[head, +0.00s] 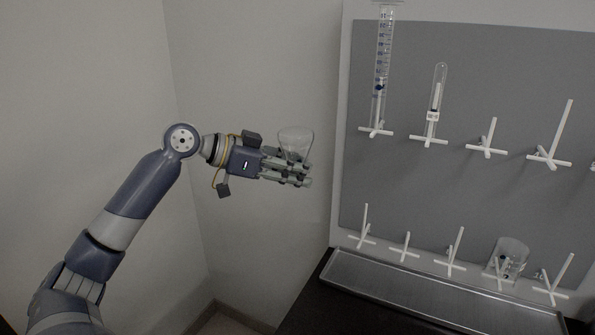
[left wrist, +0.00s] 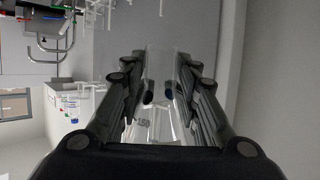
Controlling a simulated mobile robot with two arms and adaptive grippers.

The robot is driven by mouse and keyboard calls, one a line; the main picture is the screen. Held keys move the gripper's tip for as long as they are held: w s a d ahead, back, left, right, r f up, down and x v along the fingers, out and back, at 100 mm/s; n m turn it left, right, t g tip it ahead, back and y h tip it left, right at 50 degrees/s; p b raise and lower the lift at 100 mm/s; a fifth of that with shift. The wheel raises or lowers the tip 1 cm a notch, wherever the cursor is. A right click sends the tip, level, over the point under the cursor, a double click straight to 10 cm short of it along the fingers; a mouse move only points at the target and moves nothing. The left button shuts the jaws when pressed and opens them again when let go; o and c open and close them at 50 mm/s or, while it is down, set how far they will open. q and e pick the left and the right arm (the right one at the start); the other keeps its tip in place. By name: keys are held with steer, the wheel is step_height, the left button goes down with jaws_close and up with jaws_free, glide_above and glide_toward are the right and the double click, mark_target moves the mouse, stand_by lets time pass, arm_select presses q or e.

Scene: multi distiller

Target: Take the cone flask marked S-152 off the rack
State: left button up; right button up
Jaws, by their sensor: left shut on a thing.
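My left gripper (head: 298,170) is shut on a clear glass cone flask (head: 296,138). The flask's wide end points up and it narrows down between the fingers. My right gripper does not show.
The rack's upper row holds a graduated cylinder (head: 383,60) and a labelled tube (head: 437,95). A clear beaker (head: 513,252) hangs on a lower peg. Several white pegs are bare. A metal drip tray (head: 430,297) lies below. Bare walls stand behind my arm.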

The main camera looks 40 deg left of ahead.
mark_target(297, 146)
arm_select(q)
steer(key=shift+r+p, duration=2)
steer(key=shift+r, duration=0.7)
steer(key=shift+f, duration=0.1)
steer(key=s+a+b, duration=0.4)
steer(key=s+a, duration=0.1)
steer(key=s, duration=0.4)
steer(key=s+a+b, duration=0.4)
steer(key=s+a, duration=0.2)
steer(key=s, duration=0.4)
steer(key=shift+w, duration=0.1)
